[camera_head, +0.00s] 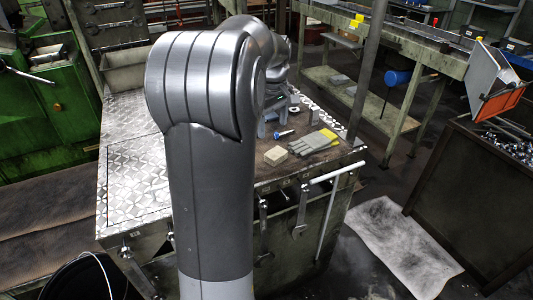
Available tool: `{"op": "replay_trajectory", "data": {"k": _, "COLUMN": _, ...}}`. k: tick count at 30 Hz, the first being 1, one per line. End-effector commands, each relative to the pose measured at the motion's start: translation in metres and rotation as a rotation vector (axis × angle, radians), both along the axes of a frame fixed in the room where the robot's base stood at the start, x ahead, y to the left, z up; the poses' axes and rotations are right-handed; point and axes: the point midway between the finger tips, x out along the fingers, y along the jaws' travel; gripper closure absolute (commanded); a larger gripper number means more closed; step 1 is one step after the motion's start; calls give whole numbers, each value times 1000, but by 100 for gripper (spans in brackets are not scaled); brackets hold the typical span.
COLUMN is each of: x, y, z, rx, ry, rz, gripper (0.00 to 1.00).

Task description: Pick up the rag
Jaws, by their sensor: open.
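A small beige block-like item (275,155), possibly the folded rag, lies near the front edge of the metal-topped workbench (135,185). Grey and yellow work gloves (316,143) lie flat just right of it. I cannot tell for certain which cloth is the rag. My arm fills the middle of the view and hides much of the bench. My gripper (272,118) shows only partly behind the arm, over the far part of the bench top, apart from the beige item. Its fingers look open and empty.
A pale crumpled sheet (385,245) lies on the floor at right, beside a dark bin (460,200). A black bucket (85,280) stands at lower left.

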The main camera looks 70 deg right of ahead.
Motion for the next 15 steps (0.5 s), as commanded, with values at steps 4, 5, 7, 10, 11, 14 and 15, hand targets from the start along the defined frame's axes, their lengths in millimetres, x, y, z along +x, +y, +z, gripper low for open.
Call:
{"op": "replay_trajectory", "data": {"k": 4, "x": -12, "y": -7, "z": -10, "rx": 9, "ry": 3, "rz": -8, "gripper": 27}}
{"op": "replay_trajectory", "data": {"k": 5, "x": -13, "y": -7, "z": -14, "rx": 11, "ry": 4, "rz": -8, "gripper": 27}}
{"op": "replay_trajectory", "data": {"k": 7, "x": -12, "y": -7, "z": -25, "rx": 12, "ry": 4, "rz": -7, "gripper": 27}}
{"op": "replay_trajectory", "data": {"k": 10, "x": -12, "y": -7, "z": -42, "rx": 11, "ry": 4, "rz": -7, "gripper": 27}}
{"op": "replay_trajectory", "data": {"k": 11, "x": -12, "y": -7, "z": -46, "rx": 11, "ry": 4, "rz": -7, "gripper": 27}}
{"op": "replay_trajectory", "data": {"k": 14, "x": -12, "y": -7, "z": -56, "rx": 9, "ry": 3, "rz": -8, "gripper": 27}}
{"op": "replay_trajectory", "data": {"k": 15, "x": -12, "y": -7, "z": -58, "rx": 9, "ry": 3, "rz": -8, "gripper": 27}}
